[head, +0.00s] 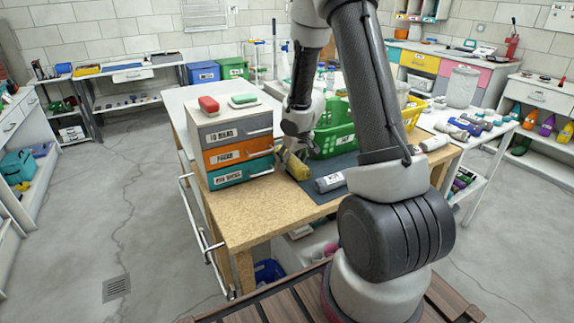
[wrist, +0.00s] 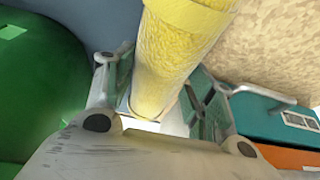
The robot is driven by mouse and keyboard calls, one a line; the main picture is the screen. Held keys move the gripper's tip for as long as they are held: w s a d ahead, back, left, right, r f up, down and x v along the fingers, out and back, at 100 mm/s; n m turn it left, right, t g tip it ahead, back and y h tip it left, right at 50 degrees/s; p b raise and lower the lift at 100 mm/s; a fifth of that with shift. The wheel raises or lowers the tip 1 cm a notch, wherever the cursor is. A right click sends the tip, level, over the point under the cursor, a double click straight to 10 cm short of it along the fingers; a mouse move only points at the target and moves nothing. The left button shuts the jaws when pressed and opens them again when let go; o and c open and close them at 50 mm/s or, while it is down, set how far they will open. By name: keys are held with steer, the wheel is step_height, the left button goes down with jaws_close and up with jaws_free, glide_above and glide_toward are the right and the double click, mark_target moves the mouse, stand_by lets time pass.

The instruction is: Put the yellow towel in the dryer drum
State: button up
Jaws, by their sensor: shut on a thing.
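A rolled yellow towel (head: 298,168) is in my gripper (head: 288,158), at the worktable beside the drawer unit. In the wrist view the towel (wrist: 172,55) runs up between the two fingers of my gripper (wrist: 155,88), which are shut on it. In the head view I cannot tell whether the towel touches the dark mat (head: 318,203) below it. I cannot make out a dryer drum in either view.
A drawer unit (head: 228,135) stands left of my gripper, with a red and a green item on top. A green basket (head: 333,135) is close on the right. A grey labelled roll (head: 330,182) lies on the mat. The table's front left (head: 245,222) is clear.

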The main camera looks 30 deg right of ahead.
steer(key=shift+f, duration=0.2)
steer(key=o, duration=0.9)
steer(key=shift+o, duration=0.5)
